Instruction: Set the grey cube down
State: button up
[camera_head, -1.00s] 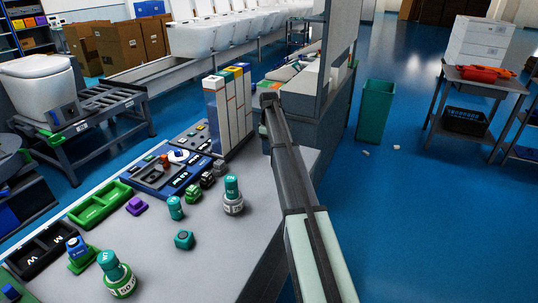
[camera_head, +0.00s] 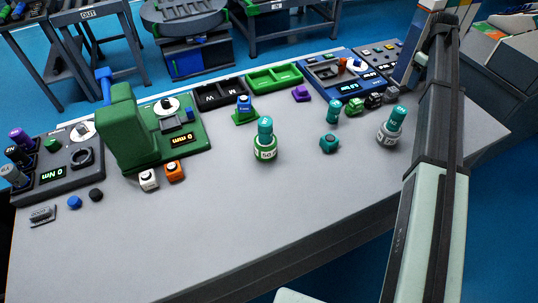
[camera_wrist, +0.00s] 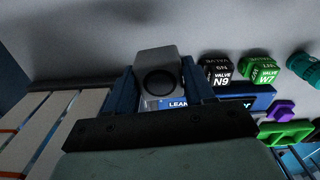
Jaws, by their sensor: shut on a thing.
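The grey cube (camera_wrist: 158,60), with a dark round mark on the face towards me, sits between the two blue fingers of my gripper (camera_wrist: 159,80) in the wrist view. The fingers are shut on its sides. The grey table top fills the background; I cannot tell whether the cube touches it. In the head view my arm covers much of the right side and my fingers cannot be made out. A small grey block (camera_head: 392,93) shows there left of the arm; I cannot tell whether it is the held cube.
A black N9 valve block (camera_wrist: 217,70) and a green W7 block (camera_wrist: 262,70) stand close beside the cube. A blue panel (camera_wrist: 230,100) lies by them. Pale slats (camera_wrist: 50,130) rise at left. Bottles (camera_head: 265,140) stand on the table (camera_head: 300,210), whose front is clear.

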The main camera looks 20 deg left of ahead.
jog(key=s+a+n, duration=0.1)
jog(key=s+a, duration=0.2)
jog(key=a, duration=0.7)
jog(key=s+a+n, duration=0.1)
jog(key=s+a, duration=0.3)
jog(key=a, duration=0.6)
jog(key=n, duration=0.6)
send_over(200, 166)
jog(key=shift+f, duration=4.95)
jog(key=shift+f, duration=0.15)
jog(key=o, duration=1.1)
notch_tip(200, 166, up, 12)
